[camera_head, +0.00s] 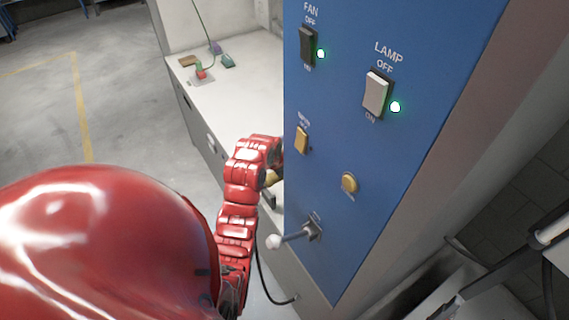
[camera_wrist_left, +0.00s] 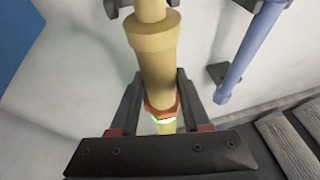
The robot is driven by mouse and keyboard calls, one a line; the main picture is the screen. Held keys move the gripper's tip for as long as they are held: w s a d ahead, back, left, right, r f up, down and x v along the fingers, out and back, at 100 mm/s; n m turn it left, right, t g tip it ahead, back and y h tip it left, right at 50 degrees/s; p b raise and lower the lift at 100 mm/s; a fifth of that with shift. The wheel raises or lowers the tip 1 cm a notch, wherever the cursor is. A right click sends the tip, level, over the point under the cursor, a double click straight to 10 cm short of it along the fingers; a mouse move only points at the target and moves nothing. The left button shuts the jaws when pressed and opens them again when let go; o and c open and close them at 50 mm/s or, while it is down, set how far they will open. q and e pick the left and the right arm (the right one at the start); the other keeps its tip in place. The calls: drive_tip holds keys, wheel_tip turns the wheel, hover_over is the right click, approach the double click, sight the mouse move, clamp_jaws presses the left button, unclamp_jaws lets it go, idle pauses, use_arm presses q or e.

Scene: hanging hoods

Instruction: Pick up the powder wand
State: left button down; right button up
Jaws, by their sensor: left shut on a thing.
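A tan-yellow wand (camera_wrist_left: 155,60), which I take to be the powder wand, runs down the middle of the left wrist view. It has a thick collar and a red, white and green ring low down. My left gripper (camera_wrist_left: 160,95) is shut on it, one dark finger on each side. Dark bracket prongs flank the wand at the top edge; I cannot tell whether it still rests in them. In the head view my red left arm reaches behind the blue panel's edge, with a small yellow part of the wand (camera_head: 271,178) showing. My right gripper is not in view.
A blue wand (camera_wrist_left: 250,50) hangs to the right near a dark bracket (camera_wrist_left: 220,72). A blue control panel (camera_head: 400,60) has switches, a yellow button (camera_head: 349,182) and a protruding lever (camera_head: 290,238). A white worktop (camera_head: 240,90) holds small items. Open floor lies left.

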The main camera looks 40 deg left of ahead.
use_arm(q)
wheel_tip(320, 180, up, 2)
drive_tip(key=shift+w+r+b, duration=0.1)
drive_tip(key=shift+w+b, duration=0.05)
drive_tip(key=shift+b, duration=0.2)
wheel_tip(320, 180, up, 26)
drive_tip(key=p, duration=1.3)
drive_tip(key=shift+f, duration=0.2)
